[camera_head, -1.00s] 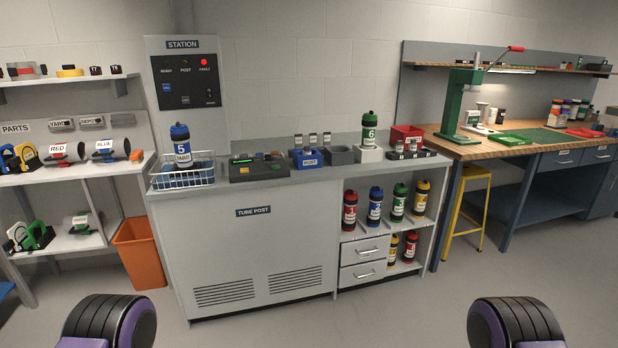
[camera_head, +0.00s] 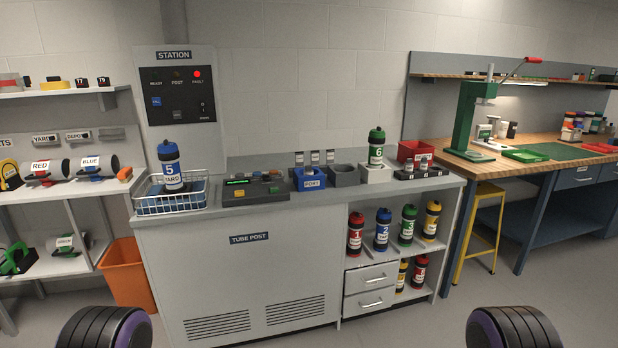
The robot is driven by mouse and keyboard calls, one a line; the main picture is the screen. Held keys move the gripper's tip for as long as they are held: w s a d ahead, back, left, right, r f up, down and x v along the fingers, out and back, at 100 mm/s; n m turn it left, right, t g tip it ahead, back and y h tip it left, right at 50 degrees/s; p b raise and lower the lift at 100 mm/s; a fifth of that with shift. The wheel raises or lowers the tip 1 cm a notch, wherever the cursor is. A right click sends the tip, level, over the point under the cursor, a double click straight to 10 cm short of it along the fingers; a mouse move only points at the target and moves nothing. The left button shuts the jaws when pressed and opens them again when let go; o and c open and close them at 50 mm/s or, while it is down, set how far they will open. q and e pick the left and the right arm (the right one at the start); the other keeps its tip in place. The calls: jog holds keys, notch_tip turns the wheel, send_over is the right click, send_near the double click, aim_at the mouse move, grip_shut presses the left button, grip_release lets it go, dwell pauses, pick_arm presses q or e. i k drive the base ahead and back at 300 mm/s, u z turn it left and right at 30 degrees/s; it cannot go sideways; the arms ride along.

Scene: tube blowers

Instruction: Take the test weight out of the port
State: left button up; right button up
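Neither of my grippers is in view; only dark rounded parts of my arms show at the bottom edge. I cannot make out a thing that is clearly the test weight. On the grey tube post counter (camera_head: 240,213) stand a dark console (camera_head: 254,191) with a green display, a blue block (camera_head: 308,179) with a small label, and a grey block with a round opening (camera_head: 344,175). Small capped vials (camera_head: 315,157) show at the blue block. A blue carrier marked 5 (camera_head: 170,166) stands upright in a wire basket (camera_head: 170,205). Which part is the port is unclear.
A green carrier marked 6 (camera_head: 376,148) stands on a white block (camera_head: 375,175). The station panel (camera_head: 178,92) shows a red fault light. An orange bin (camera_head: 126,271) and a yellow stool (camera_head: 485,222) flank the counter. Floor in front is clear.

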aim_at(308, 171)
jog(key=u, duration=0.55)
jog(key=i, duration=1.7)
jog(key=z, duration=0.8)
